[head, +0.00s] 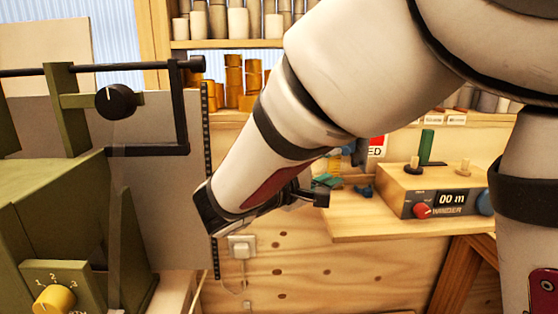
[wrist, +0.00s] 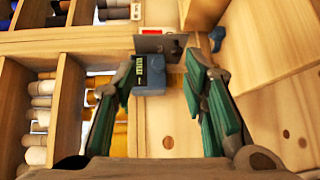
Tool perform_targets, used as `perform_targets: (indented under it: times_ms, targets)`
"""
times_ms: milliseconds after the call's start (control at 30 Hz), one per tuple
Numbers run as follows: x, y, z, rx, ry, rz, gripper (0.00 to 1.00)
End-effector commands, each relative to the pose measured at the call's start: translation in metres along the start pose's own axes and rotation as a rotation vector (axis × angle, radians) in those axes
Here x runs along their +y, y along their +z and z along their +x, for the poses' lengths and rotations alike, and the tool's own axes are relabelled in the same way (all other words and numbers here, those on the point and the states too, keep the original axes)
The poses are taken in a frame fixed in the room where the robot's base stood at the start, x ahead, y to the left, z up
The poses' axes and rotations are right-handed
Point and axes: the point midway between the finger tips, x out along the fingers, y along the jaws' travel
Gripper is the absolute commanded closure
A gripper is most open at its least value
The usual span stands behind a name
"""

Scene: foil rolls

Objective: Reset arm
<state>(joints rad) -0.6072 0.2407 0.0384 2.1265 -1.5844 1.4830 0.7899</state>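My arm crosses the middle of the head view, reaching down and left from the upper right. My gripper (wrist: 161,70) shows in the wrist view with its two green-padded fingers spread apart. No held object is visible between them. In the head view it is mostly hidden behind my arm's last link, with green parts showing near the workbench's left end. Beyond the fingers in the wrist view is a small blue-grey device (wrist: 150,82) with a dark, lettered face; it appears apart from the fingers.
The green machine (head: 70,210) with a yellow knob and black bar stands at left. The wooden workbench (head: 370,228) at right holds a winder box (head: 395,190) reading "00 m". Shelves (head: 225,43) with several rolls line the back. A white socket (head: 242,247) is on the wall.

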Motion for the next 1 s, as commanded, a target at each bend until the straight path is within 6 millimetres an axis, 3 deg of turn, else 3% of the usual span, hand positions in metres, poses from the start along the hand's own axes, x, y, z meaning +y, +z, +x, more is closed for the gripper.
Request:
perform_targets:
  times_ms: [100,233,400,500,633,800,1000]
  targets:
    - [0.008,0.067,0.015,-0.136,-0.144,0.017,0.6]
    - [0.003,0.15,0.013,-0.285,-0.371,0.06,0.6]
    - [-0.015,0.232,-0.019,-0.4,-0.673,0.176,0.6]
    - [-0.025,0.263,-0.047,-0.423,-0.841,0.278,0.6]
    - [-0.033,0.286,-0.088,-0.406,-1.034,0.443,0.6]
    - [-0.033,0.29,-0.132,-0.329,-1.202,0.656,0.6]
    - [-0.028,0.285,-0.155,-0.256,-1.278,0.799,0.6]
